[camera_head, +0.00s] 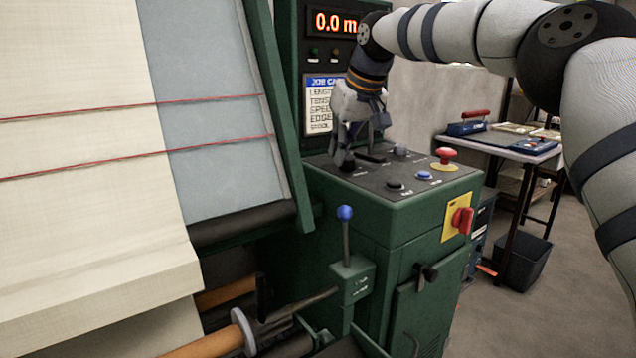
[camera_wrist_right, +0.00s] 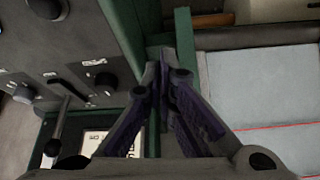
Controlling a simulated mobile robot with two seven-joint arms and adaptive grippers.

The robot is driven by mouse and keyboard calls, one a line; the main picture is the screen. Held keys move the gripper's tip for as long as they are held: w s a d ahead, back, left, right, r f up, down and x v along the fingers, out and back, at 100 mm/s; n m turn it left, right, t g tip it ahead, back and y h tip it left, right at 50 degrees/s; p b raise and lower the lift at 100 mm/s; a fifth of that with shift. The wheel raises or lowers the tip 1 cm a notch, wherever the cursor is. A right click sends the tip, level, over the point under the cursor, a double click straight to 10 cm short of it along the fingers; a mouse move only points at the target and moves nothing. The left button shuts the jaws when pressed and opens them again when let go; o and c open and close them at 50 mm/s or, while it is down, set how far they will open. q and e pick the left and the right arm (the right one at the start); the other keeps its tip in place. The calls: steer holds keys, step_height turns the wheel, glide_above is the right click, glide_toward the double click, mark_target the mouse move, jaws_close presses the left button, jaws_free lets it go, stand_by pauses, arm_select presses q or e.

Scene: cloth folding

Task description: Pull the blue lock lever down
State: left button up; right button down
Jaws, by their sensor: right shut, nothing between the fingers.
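The lock lever (camera_head: 346,236) has a blue ball knob and a thin dark stem. It stands upright on a small green box at the front of the green machine cabinet. My right gripper (camera_head: 345,163) points down over the left edge of the cabinet's dark control panel, above and behind the lever, apart from it. In the right wrist view the fingers (camera_wrist_right: 165,60) are together and empty. I cannot make out the blue knob in that view. My left gripper is not in view.
The control panel (camera_head: 415,176) carries black and blue buttons and a red mushroom button (camera_head: 445,154). A red switch (camera_head: 462,220) sits on the cabinet's side. Cream cloth (camera_head: 80,120) with red lines hangs on the left. A bench (camera_head: 500,142) stands behind right.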

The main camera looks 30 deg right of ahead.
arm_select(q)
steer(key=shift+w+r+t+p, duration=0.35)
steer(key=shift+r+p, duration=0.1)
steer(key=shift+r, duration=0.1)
arm_select(e)
step_height(320, 180, down, 9)
stand_by(0.5)
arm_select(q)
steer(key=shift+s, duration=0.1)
arm_select(e)
steer(key=shift+a+f, duration=0.1)
